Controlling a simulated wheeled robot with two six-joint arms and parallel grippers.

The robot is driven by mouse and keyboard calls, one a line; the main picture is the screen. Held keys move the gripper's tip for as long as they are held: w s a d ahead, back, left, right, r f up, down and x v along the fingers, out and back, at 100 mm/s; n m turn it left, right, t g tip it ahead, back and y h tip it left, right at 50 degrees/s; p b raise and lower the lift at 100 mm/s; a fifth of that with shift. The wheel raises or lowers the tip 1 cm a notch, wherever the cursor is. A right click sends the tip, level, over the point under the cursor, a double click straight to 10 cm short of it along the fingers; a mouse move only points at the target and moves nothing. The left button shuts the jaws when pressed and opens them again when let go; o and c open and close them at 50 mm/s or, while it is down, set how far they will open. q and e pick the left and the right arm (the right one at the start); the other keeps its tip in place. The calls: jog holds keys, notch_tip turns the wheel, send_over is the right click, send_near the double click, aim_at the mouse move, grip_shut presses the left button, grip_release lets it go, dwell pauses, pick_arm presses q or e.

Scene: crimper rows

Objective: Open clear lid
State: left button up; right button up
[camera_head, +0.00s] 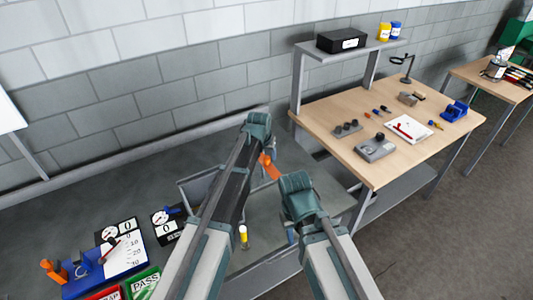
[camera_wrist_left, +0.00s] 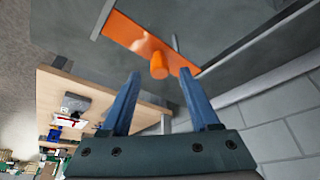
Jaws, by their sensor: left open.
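An orange strip (camera_wrist_left: 135,38) with a round orange knob (camera_wrist_left: 158,66) shows in the left wrist view, along the edge of a grey panel. The orange part also shows in the head view (camera_head: 270,167), beside my left arm. My left gripper (camera_wrist_left: 160,78) is open, and the knob appears between its blue fingertips; I cannot tell whether they touch it. A grey-walled box (camera_head: 192,186) is partly hidden behind my left arm. The clear lid is hard to make out. My right gripper (camera_head: 297,190) is lower and to the right; its fingers are mostly hidden.
The dark bench holds gauges (camera_head: 120,230), a blue fixture (camera_head: 95,265), a green PASS card (camera_head: 143,283) and a yellow-topped post (camera_head: 243,236). A wooden table (camera_head: 330,105) with tools stands at right. A block wall runs behind the bench.

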pick_arm(q)
jog(key=p+v, duration=0.9)
jog(key=v, duration=0.2)
jog(key=shift+r+p, duration=0.2)
jog(key=shift+p, duration=0.1)
pick_arm(e)
notch_tip(320, 180, up, 11)
jog(key=shift+f, duration=0.2)
pick_arm(q)
jog(key=s+f+g+y+b, duration=0.1)
jog(key=s+f+g+b, duration=0.1)
jog(key=s+f+b, duration=0.9)
jog(key=s+f+m+g+y+b, duration=0.1)
jog(key=s+f+g+b, duration=0.2)
jog(key=s+f+b, duration=0.7)
jog(key=s+f, duration=0.2)
jog(key=s, duration=0.5)
jog(key=shift+s+m+b, duration=0.15)
jog(key=shift+m+b, duration=0.15)
jog(key=shift+b, duration=0.1)
pick_arm(e)
notch_tip(320, 180, down, 22)
pick_arm(q)
jog(key=shift+a+f, duration=0.15)
jog(key=shift+c, duration=0.2)
pick_arm(e)
jog(key=shift+r, duration=0.1)
